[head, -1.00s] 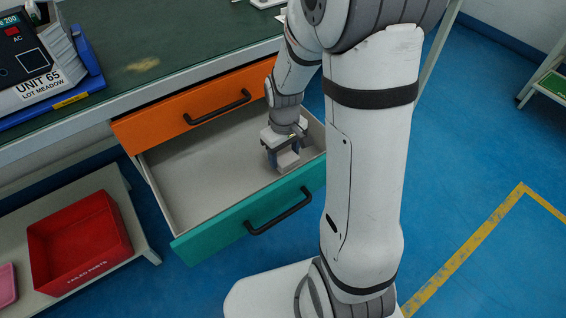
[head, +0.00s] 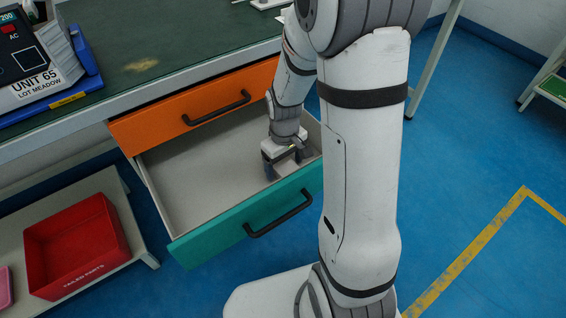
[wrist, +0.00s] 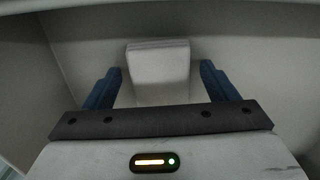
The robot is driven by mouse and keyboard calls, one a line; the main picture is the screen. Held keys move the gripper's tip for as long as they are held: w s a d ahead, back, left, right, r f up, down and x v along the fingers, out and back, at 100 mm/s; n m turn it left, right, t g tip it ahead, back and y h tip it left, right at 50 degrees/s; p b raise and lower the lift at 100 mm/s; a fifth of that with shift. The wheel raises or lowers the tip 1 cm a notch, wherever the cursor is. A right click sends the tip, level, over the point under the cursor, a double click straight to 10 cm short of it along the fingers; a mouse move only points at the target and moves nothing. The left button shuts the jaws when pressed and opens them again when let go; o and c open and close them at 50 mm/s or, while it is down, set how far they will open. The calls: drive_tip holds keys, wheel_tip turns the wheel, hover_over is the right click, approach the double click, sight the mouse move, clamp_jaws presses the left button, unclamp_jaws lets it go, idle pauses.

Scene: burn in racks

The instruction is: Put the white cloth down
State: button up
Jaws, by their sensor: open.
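The white cloth (wrist: 158,72) shows in the wrist view as a folded pale block on the drawer floor. It lies between the two blue fingers of my gripper (wrist: 162,78), with a visible gap on each side. The fingers are spread open and do not touch it. In the head view my gripper (head: 285,168) points down inside the open teal-fronted drawer (head: 195,185), near its right end. There the fingers and wrist mostly hide the cloth.
A closed orange drawer (head: 165,122) sits above, under the green-topped bench (head: 190,40). The drawer's left part is empty. A red bin (head: 78,245) stands on a low shelf at left. The drawer walls are close around my gripper.

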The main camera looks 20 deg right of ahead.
sight(284, 165)
wheel_tip(284, 165, up, 12)
drive_tip(key=r+p, duration=0.1)
drive_tip(key=p, duration=0.4)
drive_tip(key=s+r+m+t, duration=0.1)
drive_tip(key=s+r+m, duration=0.3)
drive_tip(key=s, duration=0.8)
wheel_tip(284, 165, up, 3)
drive_tip(key=shift+s+a+f, duration=0.2)
drive_tip(key=shift+s+a, duration=0.1)
drive_tip(key=shift+a, duration=0.15)
drive_tip(key=shift+w, duration=0.1)
drive_tip(key=shift+o, duration=0.2)
